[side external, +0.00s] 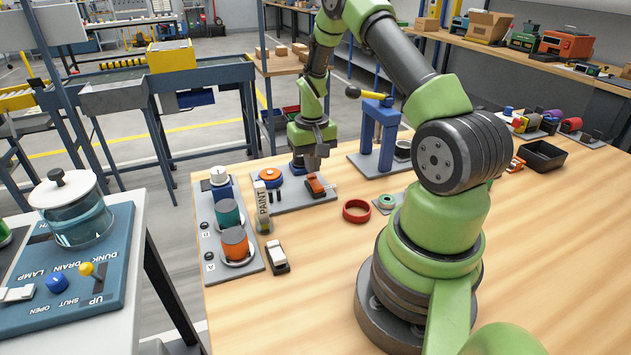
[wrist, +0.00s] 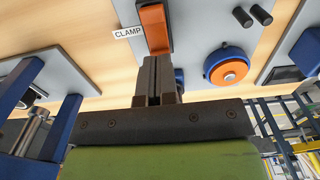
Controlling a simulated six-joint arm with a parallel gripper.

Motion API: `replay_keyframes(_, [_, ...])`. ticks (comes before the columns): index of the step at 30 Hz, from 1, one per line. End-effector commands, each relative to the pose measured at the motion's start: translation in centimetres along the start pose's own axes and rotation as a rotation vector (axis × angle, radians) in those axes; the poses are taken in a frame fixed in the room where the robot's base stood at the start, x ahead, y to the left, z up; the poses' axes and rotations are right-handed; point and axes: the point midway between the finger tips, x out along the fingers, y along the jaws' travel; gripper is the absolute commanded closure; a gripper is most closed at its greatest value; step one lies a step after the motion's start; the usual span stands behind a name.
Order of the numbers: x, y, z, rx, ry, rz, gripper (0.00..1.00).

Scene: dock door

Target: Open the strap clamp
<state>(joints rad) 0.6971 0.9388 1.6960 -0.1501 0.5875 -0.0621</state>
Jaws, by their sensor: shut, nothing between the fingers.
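The strap clamp shows as an orange lever (side external: 316,186) on a small grey plate in the side view, and in the wrist view as an orange bar (wrist: 154,28) beside a white label reading CLAMP (wrist: 129,32). My gripper (side external: 314,165) is just above the clamp, pointing down. In the wrist view, its fingers (wrist: 158,64) are together and empty, with their tips at the near end of the orange bar. I cannot tell whether they touch it. The fingers and gripper body hide what lies beneath that end.
An orange knob on a blue base (side external: 268,175) shares the plate, with two black pegs (wrist: 252,16). A blue stand with a yellow lever (side external: 378,132) stands behind to the right. The bench's front middle is clear.

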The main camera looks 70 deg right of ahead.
Motion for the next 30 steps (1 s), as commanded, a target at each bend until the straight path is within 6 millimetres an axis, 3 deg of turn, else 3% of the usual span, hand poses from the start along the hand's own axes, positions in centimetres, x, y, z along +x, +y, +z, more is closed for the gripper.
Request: replay_keyframes(30, [1.5,0.0,0.0,0.000,-0.001,0.000,1.00])
